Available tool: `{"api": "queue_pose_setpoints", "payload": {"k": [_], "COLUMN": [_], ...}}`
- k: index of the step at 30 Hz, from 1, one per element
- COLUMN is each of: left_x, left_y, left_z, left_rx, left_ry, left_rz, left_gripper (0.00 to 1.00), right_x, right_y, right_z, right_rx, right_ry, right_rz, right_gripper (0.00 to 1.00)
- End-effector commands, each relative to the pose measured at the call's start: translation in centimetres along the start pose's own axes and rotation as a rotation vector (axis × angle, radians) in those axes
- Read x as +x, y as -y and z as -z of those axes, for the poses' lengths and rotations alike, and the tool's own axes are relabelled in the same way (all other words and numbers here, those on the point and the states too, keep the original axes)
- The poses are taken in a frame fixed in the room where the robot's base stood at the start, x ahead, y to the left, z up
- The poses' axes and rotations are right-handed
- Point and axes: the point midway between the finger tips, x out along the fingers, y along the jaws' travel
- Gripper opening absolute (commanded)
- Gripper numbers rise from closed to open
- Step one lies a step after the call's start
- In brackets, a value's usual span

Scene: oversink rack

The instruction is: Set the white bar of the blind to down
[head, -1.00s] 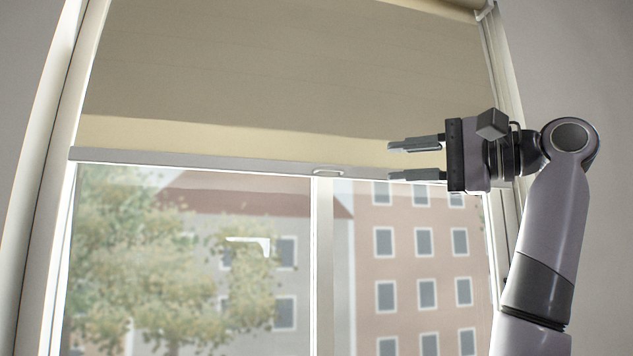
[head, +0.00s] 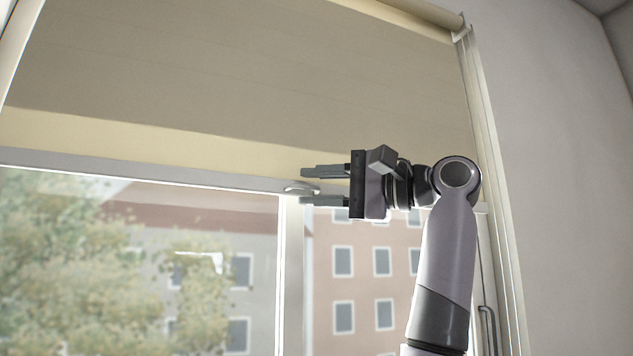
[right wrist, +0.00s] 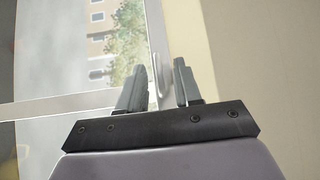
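The blind's white bar (head: 120,171) runs along the bottom edge of the partly lowered beige blind (head: 240,80), across the window in the head view. A small pale handle (head: 294,187) sits at its middle. My right gripper (head: 306,186) is open, pointing left, with its fingertips at the handle's right end, one above and one below. In the right wrist view, the handle (right wrist: 154,86) shows between the two open fingers (right wrist: 159,76). I cannot tell whether they touch it. My left gripper is not in view.
The window pane (head: 130,260) with a vertical white frame post (head: 290,265) lies below the bar. The window's right frame (head: 492,170) and a grey wall (head: 560,170) are to the right. Below the bar the space before the glass looks clear.

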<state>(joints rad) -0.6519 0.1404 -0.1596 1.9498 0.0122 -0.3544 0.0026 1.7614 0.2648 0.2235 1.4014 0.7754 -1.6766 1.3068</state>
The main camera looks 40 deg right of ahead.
Motion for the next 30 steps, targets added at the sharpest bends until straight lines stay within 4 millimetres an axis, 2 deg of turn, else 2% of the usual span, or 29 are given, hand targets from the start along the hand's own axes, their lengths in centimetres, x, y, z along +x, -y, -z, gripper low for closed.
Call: {"api": "queue_pose_setpoints", "payload": {"k": [8,12,30], "left_x": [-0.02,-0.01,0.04], "left_y": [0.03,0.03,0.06], "left_z": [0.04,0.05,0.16], "left_rx": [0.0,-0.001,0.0], "left_ry": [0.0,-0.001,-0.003], "left_rz": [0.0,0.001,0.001], "left_gripper": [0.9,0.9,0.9], "right_x": [0.33,0.31,0.27], "right_y": [-0.08,-0.07,-0.04], "right_z": [0.02,0.02,0.04], "right_rx": [0.001,0.001,0.0], "right_ry": [0.0,-0.001,-0.001], "right_rz": [-0.001,-0.001,0.0], "right_gripper": [0.34,0.0,0.0]}}
